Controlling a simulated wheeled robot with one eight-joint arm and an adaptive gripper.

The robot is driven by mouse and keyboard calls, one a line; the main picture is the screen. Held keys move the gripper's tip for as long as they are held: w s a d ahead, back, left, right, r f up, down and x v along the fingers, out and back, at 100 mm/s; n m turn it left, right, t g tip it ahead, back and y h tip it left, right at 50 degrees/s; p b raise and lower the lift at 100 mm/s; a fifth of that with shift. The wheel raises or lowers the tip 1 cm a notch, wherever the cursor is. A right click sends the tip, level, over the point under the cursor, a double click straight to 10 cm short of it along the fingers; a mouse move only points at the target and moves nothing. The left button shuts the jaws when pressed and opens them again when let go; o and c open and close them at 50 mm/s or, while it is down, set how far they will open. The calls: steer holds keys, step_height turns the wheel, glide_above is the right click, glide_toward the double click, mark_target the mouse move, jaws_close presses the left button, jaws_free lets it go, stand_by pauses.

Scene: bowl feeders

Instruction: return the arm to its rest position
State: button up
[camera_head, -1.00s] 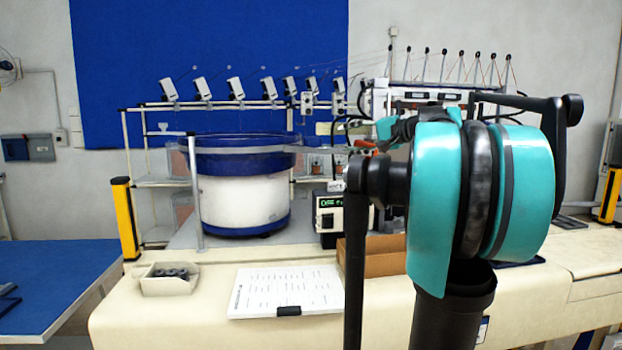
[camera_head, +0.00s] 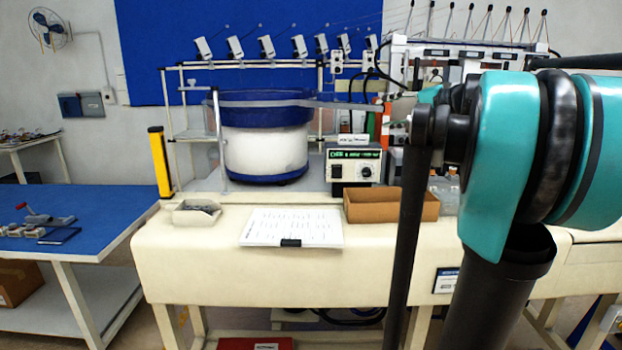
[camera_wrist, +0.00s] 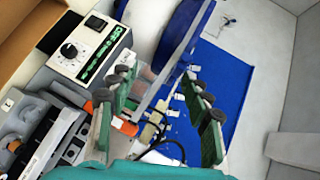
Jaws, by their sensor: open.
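In the wrist view my gripper (camera_wrist: 160,115) has its two green-padded fingers spread well apart, with nothing between them. Behind them are the controller box, cables and the blue wall panel. In the head view my teal and black arm fills the right side, in front of the bench. The gripper's fingers are hidden behind the arm there.
A bowl feeder (camera_head: 265,150) stands on the cream bench (camera_head: 215,262). A controller box (camera_head: 354,165), a brown cardboard box (camera_head: 388,212), a clipboard (camera_head: 290,228) and a small grey bin (camera_head: 198,217) are nearby. A blue-topped table (camera_head: 95,212) is at left.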

steer(key=s+a+f+n+g+h, duration=0.1)
steer(key=s+a+f+g, duration=0.15)
steer(key=f, duration=0.65)
steer(key=s+a+f+n+g+h, duration=0.15)
steer(key=s+f, duration=0.25)
steer(key=f, duration=0.5)
steer(key=s+a+f+n+g+h, duration=0.1)
steer(key=s+a+f+h, duration=0.2)
steer(key=f, duration=0.6)
steer(key=s+d+f+n+h, duration=0.1)
steer(key=s+d+f+h, duration=0.1)
steer(key=s+f, duration=0.7)
steer(key=s+d+f+n+g+h, duration=0.1)
steer(key=s+f+n+h, duration=0.1)
steer(key=s+f, duration=0.8)
step_height(320, 180, down, 4)
steer(key=shift+s+d+r+h, duration=0.1)
steer(key=shift+s+d+h, duration=0.05)
steer(key=shift+d+h, duration=0.35)
steer(key=shift+a, duration=0.1)
